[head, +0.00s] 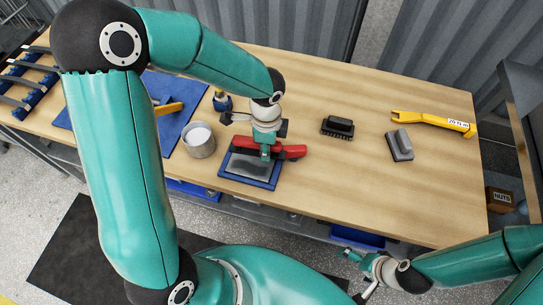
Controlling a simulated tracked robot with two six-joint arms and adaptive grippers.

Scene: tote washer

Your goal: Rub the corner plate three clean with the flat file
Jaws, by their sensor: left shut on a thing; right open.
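A grey plate (243,168) lies in a blue-rimmed tray (232,178) near the front edge of the bench. I take it for corner plate three, but no label is readable. My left gripper (265,150) points down over the plate and is shut on a red tool (292,152), which seems to be the flat file. The tool lies crosswise above the plate's far part. The gripper hides its middle, and I cannot tell whether it touches the plate. My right gripper (359,274) is open and empty, off the bench's front edge at lower right.
A metal can (198,141) stands just left of the tray, beside a blue mat (182,121). A black brush (338,127), a grey handled block (400,146) and a yellow tool (432,122) lie to the right. The bench (350,190) is clear at front right.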

